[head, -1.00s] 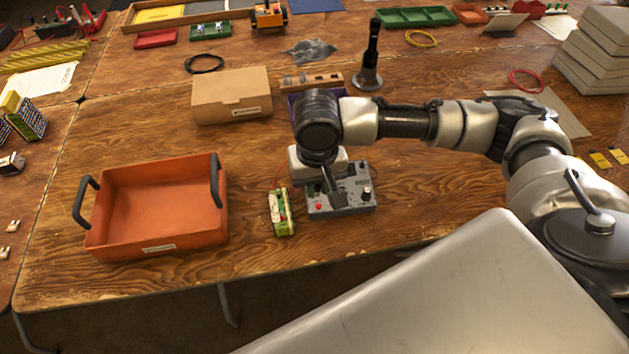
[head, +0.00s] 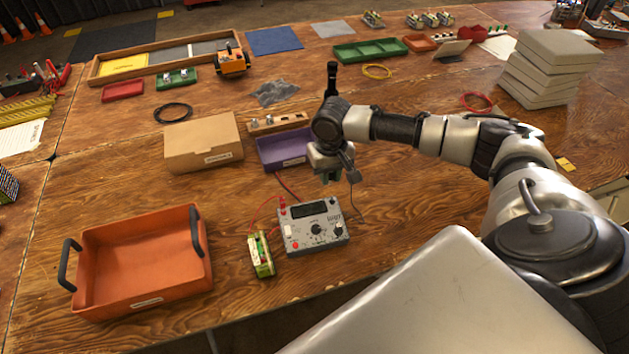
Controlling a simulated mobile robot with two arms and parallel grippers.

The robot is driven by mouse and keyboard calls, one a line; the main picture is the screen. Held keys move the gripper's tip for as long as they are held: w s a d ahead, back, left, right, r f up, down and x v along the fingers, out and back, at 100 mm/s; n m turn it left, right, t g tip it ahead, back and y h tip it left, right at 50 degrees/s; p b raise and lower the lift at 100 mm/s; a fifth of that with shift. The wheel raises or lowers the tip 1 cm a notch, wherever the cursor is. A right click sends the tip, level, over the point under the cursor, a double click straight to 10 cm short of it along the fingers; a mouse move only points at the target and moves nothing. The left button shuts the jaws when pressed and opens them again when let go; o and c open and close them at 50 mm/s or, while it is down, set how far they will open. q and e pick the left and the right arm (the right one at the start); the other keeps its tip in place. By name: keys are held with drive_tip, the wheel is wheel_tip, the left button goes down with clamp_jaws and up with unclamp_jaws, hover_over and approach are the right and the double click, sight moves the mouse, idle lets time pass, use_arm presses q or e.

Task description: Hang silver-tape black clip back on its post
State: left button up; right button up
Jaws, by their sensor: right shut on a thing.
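My right gripper (head: 328,178) points down above the table, between the charger and the purple tray. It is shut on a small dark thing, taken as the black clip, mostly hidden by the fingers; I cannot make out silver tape. A thin dark lead (head: 355,203) hangs beside the gripper towards the charger's right side. The grey charger (head: 313,235) lies below it, with a dial and red knobs. My left gripper is not in view.
The purple tray (head: 280,150) lies just left of the gripper, with a red lead (head: 287,186) near it. A green battery pack (head: 260,255) lies left of the charger. Table right of the charger is clear.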

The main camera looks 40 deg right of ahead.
drive_tip(key=shift+w+d+f, duration=0.3)
drive_tip(key=shift+d+f, duration=0.15)
drive_tip(key=shift+d, duration=0.2)
drive_tip(key=shift+w+d+f, duration=0.3)
drive_tip(key=shift+d+f, duration=0.15)
drive_tip(key=shift+d, duration=0.15)
drive_tip(key=shift+f+b, duration=0.3)
drive_tip(key=shift+f, duration=0.1)
drive_tip(key=shift+f+b, duration=1.05)
drive_tip(key=shift+f, duration=2.45)
drive_tip(key=shift+p, duration=0.5)
drive_tip(key=shift+a+f+p, duration=0.1)
drive_tip(key=shift+f+p, duration=0.1)
drive_tip(key=shift+p, duration=0.55)
